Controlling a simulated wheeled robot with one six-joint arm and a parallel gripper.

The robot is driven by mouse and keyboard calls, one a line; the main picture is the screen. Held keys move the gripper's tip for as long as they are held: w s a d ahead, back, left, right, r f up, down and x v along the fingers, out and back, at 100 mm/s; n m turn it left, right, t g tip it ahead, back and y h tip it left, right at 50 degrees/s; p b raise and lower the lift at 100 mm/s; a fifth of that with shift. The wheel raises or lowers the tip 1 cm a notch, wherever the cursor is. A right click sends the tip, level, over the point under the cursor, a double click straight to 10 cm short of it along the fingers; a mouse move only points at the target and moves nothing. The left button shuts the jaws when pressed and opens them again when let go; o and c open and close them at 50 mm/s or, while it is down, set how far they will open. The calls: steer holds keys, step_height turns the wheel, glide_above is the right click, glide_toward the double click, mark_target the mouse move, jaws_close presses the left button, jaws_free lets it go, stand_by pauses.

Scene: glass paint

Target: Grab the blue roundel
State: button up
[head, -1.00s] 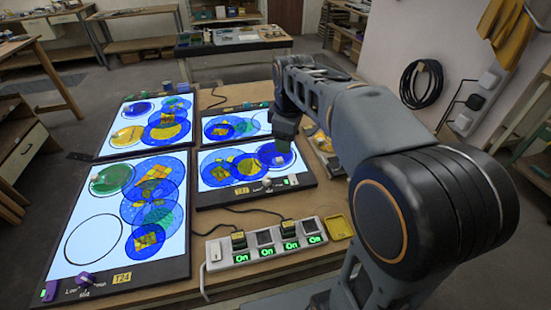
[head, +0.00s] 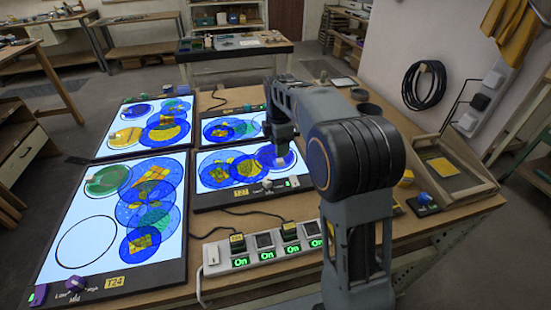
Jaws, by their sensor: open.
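Four lit panels lie on the bench. The front right panel (head: 252,201) holds a blue disc (head: 266,161) at its right end, with a small pale knob on it, and a cluster of overlapping blue and yellow discs (head: 221,175) to its left. My gripper (head: 281,149) points down over the right-end blue disc and hides part of it. Its jaws are open, though the fingertips are small and dark; I cannot tell whether they touch the knob. The back left panel (head: 113,156) has another blue disc (head: 136,110) with a knob.
The front left panel (head: 60,274) carries a green disc (head: 108,181), patterned discs and an empty outlined circle. A power strip (head: 225,250) with lit "On" switches sits in front. A wooden tray (head: 455,187) and dark cups (head: 369,108) stand at right.

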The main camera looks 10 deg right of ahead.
mark_target(280, 160)
steer(key=shift+s+d+f, duration=0.1)
steer(key=shift+f, duration=1.4)
steer(key=shift+d+f, duration=0.1)
steer(key=shift+f, duration=1.4)
jaws_close()
